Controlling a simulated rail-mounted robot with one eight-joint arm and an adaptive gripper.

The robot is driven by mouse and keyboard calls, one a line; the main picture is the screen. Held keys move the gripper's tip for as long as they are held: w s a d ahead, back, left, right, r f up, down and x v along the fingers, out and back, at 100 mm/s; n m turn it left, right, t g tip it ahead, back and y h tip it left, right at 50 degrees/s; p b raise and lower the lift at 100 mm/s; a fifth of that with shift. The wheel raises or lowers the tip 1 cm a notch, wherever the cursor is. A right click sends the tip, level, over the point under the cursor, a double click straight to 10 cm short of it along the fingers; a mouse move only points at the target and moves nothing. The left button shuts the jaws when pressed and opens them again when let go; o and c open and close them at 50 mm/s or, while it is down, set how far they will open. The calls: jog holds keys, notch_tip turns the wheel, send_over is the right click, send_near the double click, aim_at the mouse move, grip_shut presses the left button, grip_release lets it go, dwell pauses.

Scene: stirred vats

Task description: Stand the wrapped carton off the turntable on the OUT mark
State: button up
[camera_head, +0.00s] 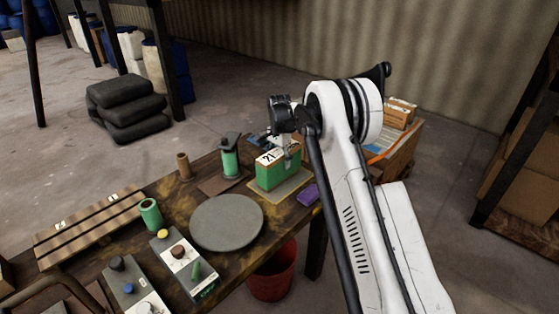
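The carton (278,175), wrapped in green with a brown upper part and a white label on top, stands upright on a pale tan mat (297,187) at the table's back right. Any OUT lettering on the mat is hidden or too small to read. The round grey turntable (227,222) is empty, in front and left of the carton. My gripper (287,151) is at the carton's top from above. The fingers are small and partly hidden, so I cannot tell whether they grip the carton or are open beside it.
A green roll on a stand (230,160) is left of the carton. A purple block (307,195) lies close to its right. Control boxes (186,265) and a green cylinder (151,214) stand left of the turntable. A red bin (272,275) is below the table edge.

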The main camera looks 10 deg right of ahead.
jog(key=shift+o, duration=0.7)
jog(key=shift+r, duration=0.2)
notch_tip(320, 180, up, 12)
jog(key=shift+s+r, duration=0.1)
jog(key=s+r+n+t, duration=0.3)
jog(key=s+r+n, duration=0.2)
jog(key=s+r, duration=1.6)
jog(key=s+f+n+t, duration=0.2)
jog(key=s+f+n, duration=0.1)
jog(key=s, duration=1.2)
jog(key=s+f+n+t, duration=0.2)
jog(key=s+f, duration=0.3)
jog(key=s, duration=1)
jog(key=shift+s+f+n, duration=0.15)
jog(key=shift+n, duration=0.45)
